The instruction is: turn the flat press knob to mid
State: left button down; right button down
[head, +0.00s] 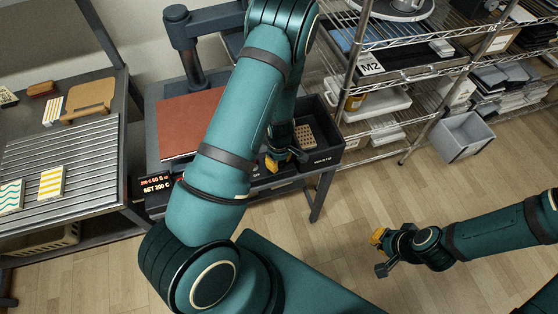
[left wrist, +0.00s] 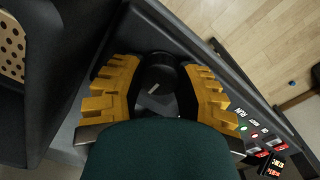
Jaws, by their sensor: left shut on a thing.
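The flat press (head: 190,122) stands at the centre left in the head view, with a red-brown pad and a dark front. Its black knob (left wrist: 156,78) shows in the left wrist view, with a short white mark slanting on its face. My left gripper (left wrist: 160,100) is shut on the knob, one yellow finger on each side. In the head view the left gripper (head: 278,162) sits at the press front, partly behind my left arm, and the knob is hidden there. My right gripper (head: 380,254) is open and empty over the floor at the right.
A display (head: 158,184) on the press front reads SET 200 C. A black bin (head: 328,152) stands right of the press. A wire shelf (head: 400,75) is behind it. A slatted table (head: 60,150) stands at the left.

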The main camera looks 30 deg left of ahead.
pick_arm(q)
jog(key=c, duration=0.6)
grip_release()
jog(key=shift+o, duration=0.2)
notch_tip(320, 180, up, 12)
jog(key=s+d+f+m, duration=0.7)
jog(key=f+m, duration=0.1)
jog(key=s+d+m+t+h, duration=0.1)
jog(key=d+m, duration=0.4)
jog(key=d, duration=0.5)
jog(key=s+r+h, duration=0.1)
jog(key=h, duration=0.1)
jog(key=shift+s+d+m+t+h, duration=0.15)
jog(key=shift+s+m+t+h, duration=0.15)
jog(key=shift+m+t+h, duration=0.1)
